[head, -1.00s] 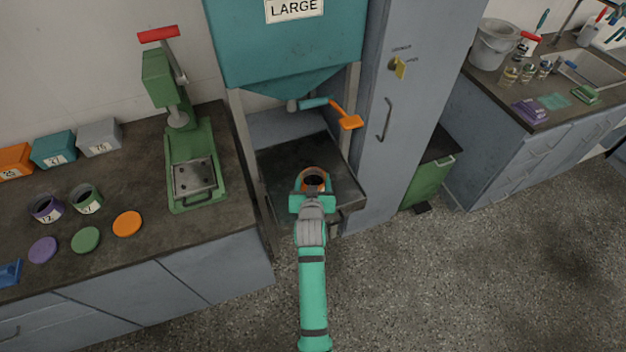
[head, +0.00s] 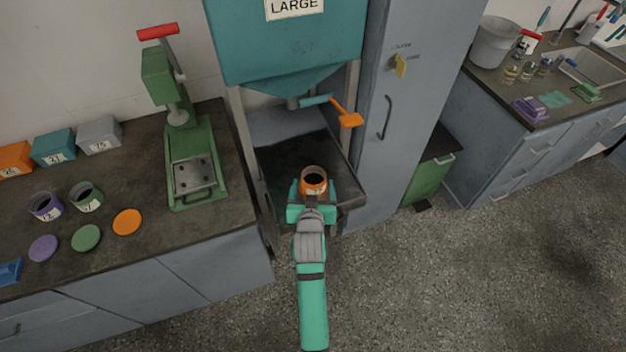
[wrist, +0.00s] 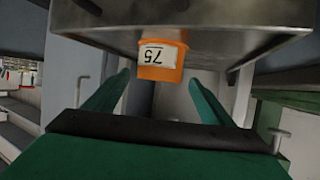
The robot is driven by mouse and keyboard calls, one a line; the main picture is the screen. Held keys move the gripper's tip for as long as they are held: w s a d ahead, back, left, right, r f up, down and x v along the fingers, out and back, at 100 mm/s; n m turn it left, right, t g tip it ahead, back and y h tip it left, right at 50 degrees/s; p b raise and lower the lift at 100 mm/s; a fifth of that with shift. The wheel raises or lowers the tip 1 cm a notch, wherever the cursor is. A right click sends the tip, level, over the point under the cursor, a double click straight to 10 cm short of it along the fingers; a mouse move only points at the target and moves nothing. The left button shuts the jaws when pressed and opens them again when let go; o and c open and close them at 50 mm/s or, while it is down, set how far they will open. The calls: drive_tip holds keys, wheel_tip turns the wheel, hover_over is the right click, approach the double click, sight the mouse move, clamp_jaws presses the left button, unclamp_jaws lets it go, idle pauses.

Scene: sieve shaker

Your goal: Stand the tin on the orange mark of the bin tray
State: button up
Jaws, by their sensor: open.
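The orange tin (head: 314,176) is open-topped and dark inside. It stands upright on the dark bin tray (head: 285,163) under the teal hopper. The wrist view is upside down; there the tin (wrist: 160,62) shows its white 75 label past the tray's metal front wall (wrist: 215,32), which hides its base. The orange mark is not visible, so I cannot tell whether the tin is on it. My gripper (head: 312,191) is open at the near side of the tin. In the wrist view its fingers (wrist: 160,79) are spread wide, with clear gaps beside the tin.
The hopper's orange-handled lever (head: 349,120) hangs above the tray. A grey cabinet (head: 410,140) closes off the right. At left, a bench (head: 100,210) holds a green press (head: 195,150), purple and green tins, coloured lids and boxes. Floor in front is clear.

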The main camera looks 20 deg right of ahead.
drive_tip(key=v, duration=0.6)
drive_tip(key=shift+s, duration=0.2)
drive_tip(key=s+a+f+n+t+y, duration=0.1)
drive_tip(key=s+a+f, duration=0.3)
drive_tip(key=s, duration=0.5)
drive_tip(key=s+a+f+n+y, duration=0.1)
drive_tip(key=s+a+n+y, duration=0.1)
drive_tip(key=s+a, duration=0.5)
drive_tip(key=s+a+r+t+y, duration=0.1)
drive_tip(key=s+a+r, duration=0.1)
drive_tip(key=s, duration=0.7)
drive_tip(key=s+a+r+n, duration=0.1)
drive_tip(key=s+a+r, duration=0.2)
drive_tip(key=s, duration=0.7)
drive_tip(key=shift+r+t+y, duration=0.4)
drive_tip(key=shift+r, duration=0.45)
